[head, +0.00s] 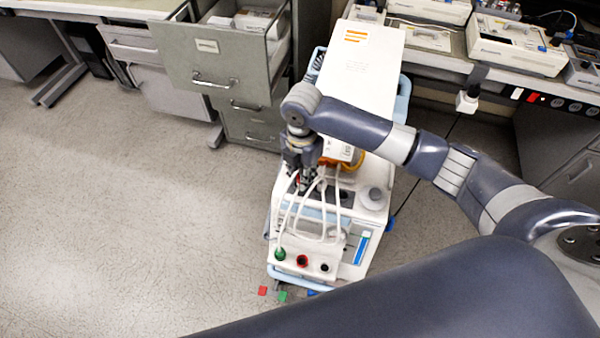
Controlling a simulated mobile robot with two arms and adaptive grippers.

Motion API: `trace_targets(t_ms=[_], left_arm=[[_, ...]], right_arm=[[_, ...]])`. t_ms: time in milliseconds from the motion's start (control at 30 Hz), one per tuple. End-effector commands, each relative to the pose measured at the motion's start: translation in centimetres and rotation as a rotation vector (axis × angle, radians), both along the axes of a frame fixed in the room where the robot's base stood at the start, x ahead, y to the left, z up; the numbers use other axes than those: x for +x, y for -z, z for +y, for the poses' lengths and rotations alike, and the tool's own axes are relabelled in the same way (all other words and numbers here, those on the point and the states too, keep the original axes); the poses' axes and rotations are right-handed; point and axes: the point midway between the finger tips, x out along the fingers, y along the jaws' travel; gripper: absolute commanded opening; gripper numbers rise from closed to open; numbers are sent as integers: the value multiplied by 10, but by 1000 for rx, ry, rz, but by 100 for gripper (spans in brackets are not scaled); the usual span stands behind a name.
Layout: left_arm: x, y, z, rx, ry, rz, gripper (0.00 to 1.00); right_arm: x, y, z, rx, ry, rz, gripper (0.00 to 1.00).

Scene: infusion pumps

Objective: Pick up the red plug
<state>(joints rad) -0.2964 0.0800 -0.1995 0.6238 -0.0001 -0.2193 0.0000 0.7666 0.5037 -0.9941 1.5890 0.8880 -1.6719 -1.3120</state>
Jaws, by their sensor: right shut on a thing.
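My right gripper (303,184) points down over the top of the white pump unit (356,243), its fingers closed among white hoses. A small bit of red (296,180) shows at its fingertips. I take this to be the red plug, mostly hidden by the fingers. On the unit's front, a red round connector (302,260) sits between a green one (280,253) and a black one (324,267). White hoses (288,222) loop over the front. My left gripper is not in view.
An open drawer of a grey-green cabinet (215,60) stands behind left. A bench (440,62) with several devices and a power strip runs along the back right. Small red (262,290) and green (283,296) squares lie on the floor. The left floor is clear.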

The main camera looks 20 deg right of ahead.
Motion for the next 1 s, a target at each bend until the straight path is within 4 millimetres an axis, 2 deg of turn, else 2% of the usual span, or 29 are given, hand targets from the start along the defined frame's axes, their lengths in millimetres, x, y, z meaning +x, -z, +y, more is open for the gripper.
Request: trace_targets(t_ms=[400,600,800,1000], left_arm=[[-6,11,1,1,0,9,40],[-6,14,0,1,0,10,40],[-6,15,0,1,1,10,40],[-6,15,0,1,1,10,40]], right_arm=[[-86,-8,4,2,-3,-2,0],[-120,-11,5,1,-1,-3,0],[-138,-14,7,1,-1,-3,0],[-142,-14,7,1,1,-3,0]])
